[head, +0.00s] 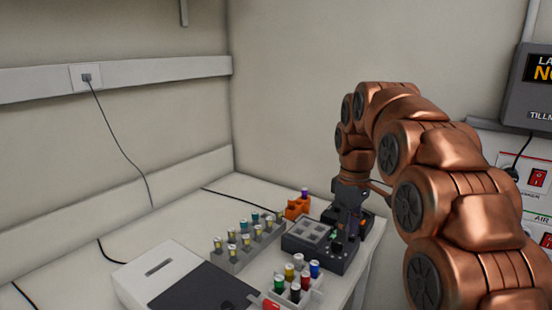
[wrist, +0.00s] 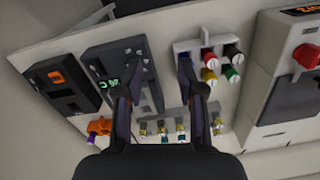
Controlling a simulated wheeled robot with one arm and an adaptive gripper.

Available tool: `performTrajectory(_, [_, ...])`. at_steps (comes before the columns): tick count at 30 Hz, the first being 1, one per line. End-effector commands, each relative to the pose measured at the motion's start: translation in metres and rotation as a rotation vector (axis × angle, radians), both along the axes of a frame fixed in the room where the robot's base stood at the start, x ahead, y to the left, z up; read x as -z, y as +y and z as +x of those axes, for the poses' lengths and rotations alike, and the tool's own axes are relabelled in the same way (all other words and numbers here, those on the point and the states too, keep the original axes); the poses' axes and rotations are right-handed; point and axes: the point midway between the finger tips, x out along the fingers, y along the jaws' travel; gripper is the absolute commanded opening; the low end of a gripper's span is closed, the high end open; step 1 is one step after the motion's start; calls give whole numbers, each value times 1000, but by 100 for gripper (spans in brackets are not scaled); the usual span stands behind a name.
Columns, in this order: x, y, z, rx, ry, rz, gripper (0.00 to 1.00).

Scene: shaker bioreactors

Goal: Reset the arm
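My copper-coloured arm reaches over the bench from the right in the head view. My gripper (head: 350,218) is low over the back right of the bench, by the dark devices, and partly hides them. In the wrist view the two dark fingers of my gripper (wrist: 160,75) are apart, with nothing seen held between them. The bench top and part of a dark block device (wrist: 112,65) show around and between the fingers. I cannot tell the exact height of the fingertips above the device.
The dark block device (head: 318,243) stands beside a grey vial rack (head: 240,258), an orange rack (head: 297,208) and a rack of coloured-capped bottles (head: 300,297). A white machine (head: 150,268) is at front left. A wall panel (head: 538,95) is at right. Space above the bench is open at left.

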Motion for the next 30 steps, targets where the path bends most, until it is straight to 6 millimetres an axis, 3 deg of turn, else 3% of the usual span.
performTrajectory(12, [2, 0, -108, 240, 39, -13, 39])
performTrajectory(30, [48, -3, -279, 596, 97, -51, 39])
